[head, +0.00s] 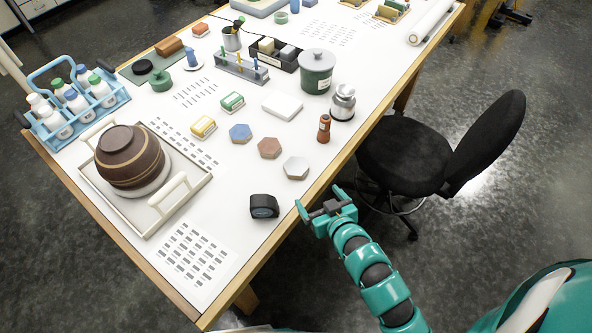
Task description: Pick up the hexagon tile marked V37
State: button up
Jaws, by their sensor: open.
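Three hexagon tiles lie in a slanting row on the white table: a blue tile (240,132), a reddish-brown tile (269,148) and a pale grey-white tile (295,167). Any markings on them are too small to read, so I cannot tell which is V37. My gripper (317,202) is open and empty. It is at the table's near right edge, below and right of the grey-white tile and apart from all three tiles.
A black tape-measure-like object (264,206) is left of my gripper. A brown bottle (324,128), a white block (282,106) and a green-white box (232,101) stand near the tiles. A tray (201,186) holds a brown pot. A black chair (405,155) stands right of the table.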

jog(key=b+x, duration=0.3)
jog(key=x, duration=0.1)
jog(key=b, duration=0.7)
send_near(296, 166)
jog(key=shift+w+a+f, duration=0.25)
jog(key=shift+w+f, duration=0.3)
jog(key=shift+f, duration=0.35)
jog(key=shift+w+a+f+b, duration=0.15)
jog(key=shift+w+a+b, duration=0.15)
jog(key=shift+w+b, duration=0.7)
jog(key=shift+w+a, duration=0.2)
jog(key=shift+a, duration=0.05)
jog(key=shift+p+x, duration=1.1)
jog(key=shift+x, duration=1)
jog(key=shift+w, duration=0.1)
jog(key=c, duration=1.2)
